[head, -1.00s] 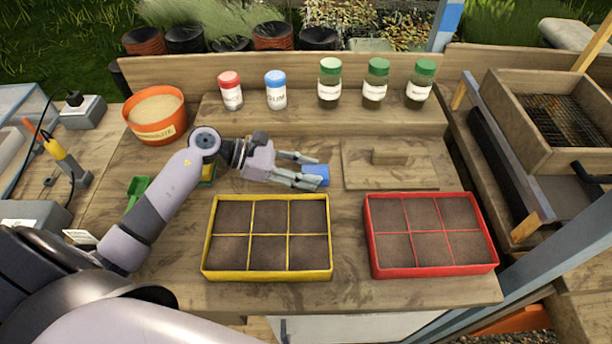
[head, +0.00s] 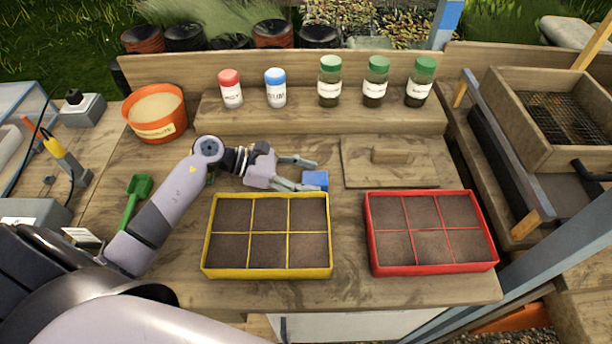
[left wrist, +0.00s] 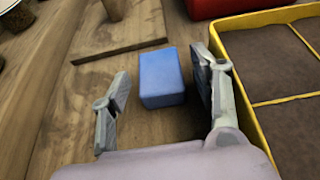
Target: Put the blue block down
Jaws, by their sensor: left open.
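The blue block (head: 315,180) rests on the wooden bench, behind the right end of the yellow tray (head: 206,245). It also shows in the left wrist view (left wrist: 162,77), lying on the wood ahead of the fingers. My left gripper (head: 304,174) is open, with its fingers apart and the block at their tips. In the left wrist view the left gripper (left wrist: 160,98) has one finger on each side, with a gap to the block on the left side. The right finger is close to the block; I cannot tell whether it touches. My right gripper is not in view.
A red tray (head: 371,252) stands to the right, and a wooden board with a handle (head: 360,175) lies just right of the block. Several jars stand on the back shelf (head: 300,118). An orange pot (head: 165,133) and a green scoop (head: 133,198) are at left.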

